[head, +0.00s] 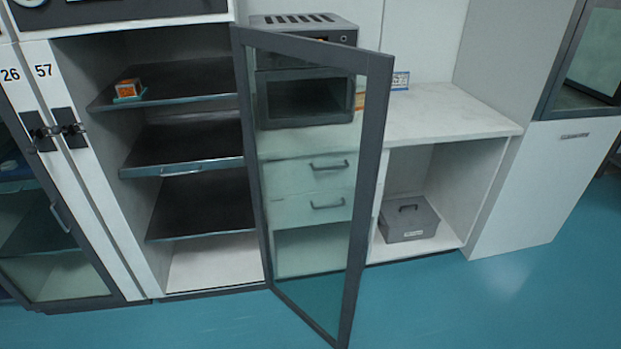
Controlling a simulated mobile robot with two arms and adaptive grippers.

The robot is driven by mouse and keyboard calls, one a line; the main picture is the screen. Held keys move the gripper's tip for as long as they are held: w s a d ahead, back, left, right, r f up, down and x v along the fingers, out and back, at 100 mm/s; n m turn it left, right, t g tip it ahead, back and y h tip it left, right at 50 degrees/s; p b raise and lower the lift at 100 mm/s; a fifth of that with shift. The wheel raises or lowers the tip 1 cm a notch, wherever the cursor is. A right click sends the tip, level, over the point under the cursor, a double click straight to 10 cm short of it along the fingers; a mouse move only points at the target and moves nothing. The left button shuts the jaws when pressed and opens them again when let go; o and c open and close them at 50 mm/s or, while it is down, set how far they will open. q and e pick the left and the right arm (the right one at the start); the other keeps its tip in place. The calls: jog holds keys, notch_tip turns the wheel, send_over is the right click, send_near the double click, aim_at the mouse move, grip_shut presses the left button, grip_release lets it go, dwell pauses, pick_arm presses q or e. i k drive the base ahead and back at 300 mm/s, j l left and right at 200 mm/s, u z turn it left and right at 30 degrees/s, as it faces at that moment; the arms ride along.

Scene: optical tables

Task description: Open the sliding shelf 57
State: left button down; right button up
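The cabinet (107,218) labelled 57 stands at the left, with its number on the white panel. Its glass door (311,247) is swung open to the right. Inside are several dark shelves. The middle shelf (183,146) has a metal handle (182,171) on its front edge and seems to jut slightly further forward than the others. The upper shelf (175,82) carries a small orange and teal box (129,89) at its left. The lower shelf (200,207) is empty. Neither of my grippers is in view.
The open glass door stands out over the teal floor (460,300), in front of drawers and a grey oven-like device (305,95). A grey lidded box (408,219) sits in the open compartment at right. Cabinet 26 (50,260), at far left, is shut.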

aim_at(184, 144)
jog(key=l+u, duration=0.1)
jog(key=u, duration=0.25)
jog(key=i+l+u, duration=0.1)
jog(key=u, duration=0.3)
jog(key=l+u, duration=0.1)
jog(key=u, duration=0.25)
jog(key=i+l+u, duration=0.1)
jog(key=l+u, duration=0.3)
jog(key=l, duration=0.5)
jog(key=l+u, duration=0.45)
jog(key=l, duration=0.4)
jog(key=k+l, duration=0.15)
jog(key=l, duration=0.2)
jog(key=k+l, duration=0.15)
jog(key=l, duration=0.2)
jog(key=k+l, duration=0.15)
jog(key=l, duration=0.2)
jog(key=k+l, duration=0.1)
jog(key=l, duration=0.25)
jog(key=k, duration=0.25)
jog(key=i+j+z, duration=0.15)
jog(key=z, duration=0.65)
jog(key=i+j+z, duration=0.15)
jog(key=j+z, duration=0.35)
jog(key=j, duration=0.2)
jog(key=j+z, duration=0.45)
jog(key=j, duration=0.25)
